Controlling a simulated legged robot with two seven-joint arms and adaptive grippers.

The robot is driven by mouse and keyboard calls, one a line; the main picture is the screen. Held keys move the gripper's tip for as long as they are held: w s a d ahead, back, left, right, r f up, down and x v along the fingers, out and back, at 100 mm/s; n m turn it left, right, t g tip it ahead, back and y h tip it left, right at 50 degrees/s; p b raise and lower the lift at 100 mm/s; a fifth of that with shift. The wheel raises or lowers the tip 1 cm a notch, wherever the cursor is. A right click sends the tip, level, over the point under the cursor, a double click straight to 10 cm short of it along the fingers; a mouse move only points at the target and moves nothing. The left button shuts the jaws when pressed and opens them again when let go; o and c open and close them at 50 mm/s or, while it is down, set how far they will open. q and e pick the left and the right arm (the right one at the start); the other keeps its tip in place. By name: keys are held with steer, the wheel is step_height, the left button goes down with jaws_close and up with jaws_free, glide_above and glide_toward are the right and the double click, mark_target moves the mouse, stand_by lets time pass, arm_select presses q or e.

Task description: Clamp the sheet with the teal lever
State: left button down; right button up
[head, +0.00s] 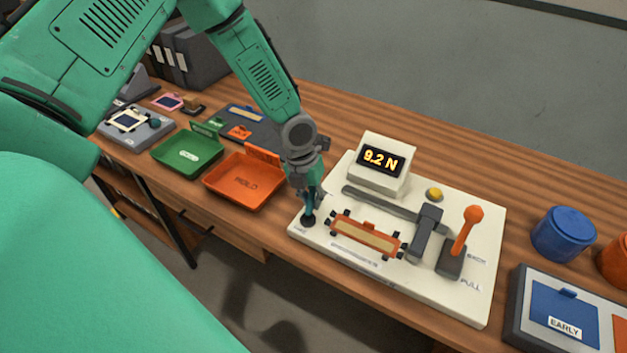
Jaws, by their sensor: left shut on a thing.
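My left gripper (309,200) reaches down to the left end of the white tester base (325,262). It is shut on the teal lever (307,211), which rises from a dark round pivot and is mostly hidden by the fingers. Right beside it, an orange roller frame (346,224) with dark knobs at its corners lies on the base. A beige sheet (367,237) shows inside the frame. I cannot tell how tightly the sheet is held. My right gripper is not in view.
An orange-knobbed lever (466,228) stands upright on the base's right side. A display (381,160) reads 9.2 N, near a yellow button (434,194). An orange HOLD tray (245,183) and a green tray (187,152) lie left. A blue tub (564,234) stands right.

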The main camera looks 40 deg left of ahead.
arm_select(q)
steer(key=shift+w+d+r, duration=0.1)
steer(key=shift+w+r, duration=0.05)
steer(key=shift+w, duration=0.05)
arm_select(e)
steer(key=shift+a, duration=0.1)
arm_select(q)
steer(key=shift+d, duration=0.1)
stand_by(0.4)
steer(key=c, duration=1.5)
jaws_free()
steer(key=shift+r, duration=0.1)
steer(key=shift+s+d, duration=0.15)
steer(key=shift+s, duration=0.05)
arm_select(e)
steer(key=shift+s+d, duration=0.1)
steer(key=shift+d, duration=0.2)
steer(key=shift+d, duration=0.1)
arm_select(q)
steer(key=shift+w+r, duration=0.1)
steer(key=shift+r, duration=0.3)
steer(key=r, duration=0.3)
steer(key=a+r, duration=0.1)
steer(key=r, duration=0.3)
steer(key=a+r, duration=0.1)
steer(key=r, duration=0.3)
steer(key=shift+s, duration=0.4)
